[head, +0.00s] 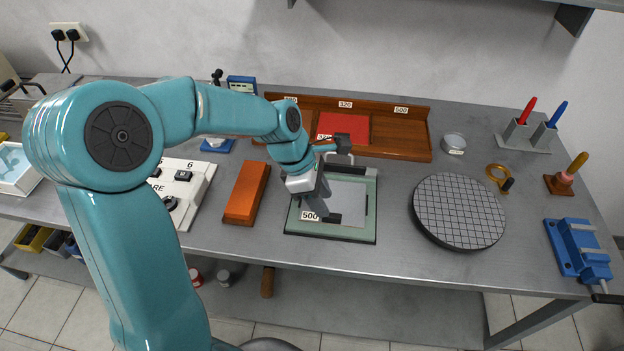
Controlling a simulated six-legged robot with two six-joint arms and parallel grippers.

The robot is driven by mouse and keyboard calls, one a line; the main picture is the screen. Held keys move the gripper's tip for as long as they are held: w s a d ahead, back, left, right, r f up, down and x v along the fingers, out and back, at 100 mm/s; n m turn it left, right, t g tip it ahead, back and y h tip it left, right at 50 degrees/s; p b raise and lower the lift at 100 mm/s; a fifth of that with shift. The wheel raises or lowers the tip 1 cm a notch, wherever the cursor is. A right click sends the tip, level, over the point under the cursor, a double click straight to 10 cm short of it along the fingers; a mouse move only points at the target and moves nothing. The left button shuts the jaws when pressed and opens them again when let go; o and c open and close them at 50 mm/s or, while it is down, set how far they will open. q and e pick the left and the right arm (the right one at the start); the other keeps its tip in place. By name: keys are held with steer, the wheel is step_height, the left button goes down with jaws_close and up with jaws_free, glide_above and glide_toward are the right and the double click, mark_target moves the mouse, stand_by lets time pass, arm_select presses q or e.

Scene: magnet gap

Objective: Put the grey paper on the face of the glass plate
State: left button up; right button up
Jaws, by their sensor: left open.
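The glass plate (366,236) lies flat on the bench, a square with a greenish rim. The grey paper (355,203) lies over its middle, with a white "500" tag at its near left corner. The paper looks flat, but my gripper hides its left part. My left gripper (343,185) is open above the plate and paper, one dark finger toward the back and one toward the front. I cannot tell whether the fingers touch the paper. My right gripper is out of view.
A wooden rack (400,141) with numbered tags and a red sheet (354,127) stands behind the plate. An orange-brown block (246,193) is to the left, a round gridded disc (459,210) to the right. A blue vise (580,250) sits at the right edge. Bare bench lies in front.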

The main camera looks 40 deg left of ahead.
arm_select(q)
steer(key=v, duration=0.7)
steer(key=shift+r, duration=0.2)
steer(key=shift+s, duration=0.15)
